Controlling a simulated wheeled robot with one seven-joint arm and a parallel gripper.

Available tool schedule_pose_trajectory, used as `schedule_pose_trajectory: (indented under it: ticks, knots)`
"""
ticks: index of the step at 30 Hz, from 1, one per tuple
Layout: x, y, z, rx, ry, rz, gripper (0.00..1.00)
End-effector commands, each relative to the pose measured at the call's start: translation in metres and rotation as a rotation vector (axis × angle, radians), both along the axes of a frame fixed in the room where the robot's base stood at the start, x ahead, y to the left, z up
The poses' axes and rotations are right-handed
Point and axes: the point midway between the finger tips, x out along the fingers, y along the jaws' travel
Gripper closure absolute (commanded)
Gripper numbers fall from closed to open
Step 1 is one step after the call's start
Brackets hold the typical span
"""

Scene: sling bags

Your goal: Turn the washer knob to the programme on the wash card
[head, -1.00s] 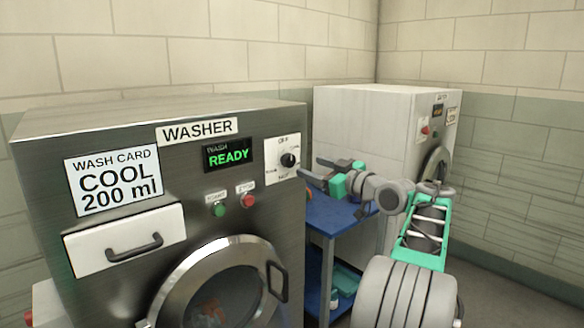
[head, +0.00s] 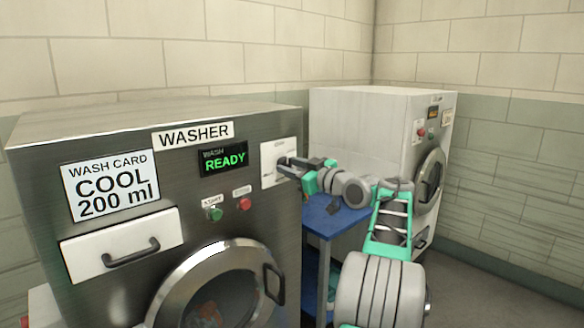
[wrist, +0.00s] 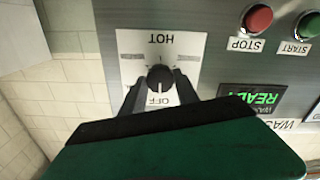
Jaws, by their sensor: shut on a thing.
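The washer knob (wrist: 159,76) is round and black on a white dial plate (wrist: 190,45). The wrist view shows the plate upside down, with HOT at top and OFF at bottom. A pale mark on the knob appears to point towards OFF. The side labels are too small to read. My gripper (wrist: 159,84) is shut on the knob, one dark finger on each side. In the head view my gripper (head: 290,163) reaches the dial plate (head: 268,176) from the right and largely hides the knob. The wash card (head: 108,187) reads COOL, 200 ml.
The washer display (head: 224,159) reads READY. A green START button (head: 215,214) and red STOP button (head: 244,204) sit below it. A blue cart (head: 325,222) stands between the washer (head: 90,131) and a white machine (head: 362,112), under my arm.

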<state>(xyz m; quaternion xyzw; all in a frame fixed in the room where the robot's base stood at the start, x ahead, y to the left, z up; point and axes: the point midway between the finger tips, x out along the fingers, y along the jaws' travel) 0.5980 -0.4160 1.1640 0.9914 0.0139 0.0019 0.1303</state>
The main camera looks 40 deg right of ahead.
Motion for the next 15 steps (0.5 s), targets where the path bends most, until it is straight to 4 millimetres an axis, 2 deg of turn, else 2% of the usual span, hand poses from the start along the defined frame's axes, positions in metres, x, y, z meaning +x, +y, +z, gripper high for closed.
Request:
schedule_pose_trajectory:
  ticks: [2,10,12,15]
  knots:
    - [-0.0001,0.0000,-0.0001,0.000,0.000,0.000,0.77]
    - [-0.0002,-0.0001,-0.0002,0.000,0.001,0.000,0.99]
    - [0.0001,-0.0056,-0.0014,0.000,0.001,-0.001,1.00]
    - [-0.0004,-0.0020,0.0001,0.002,0.001,-0.001,1.00]
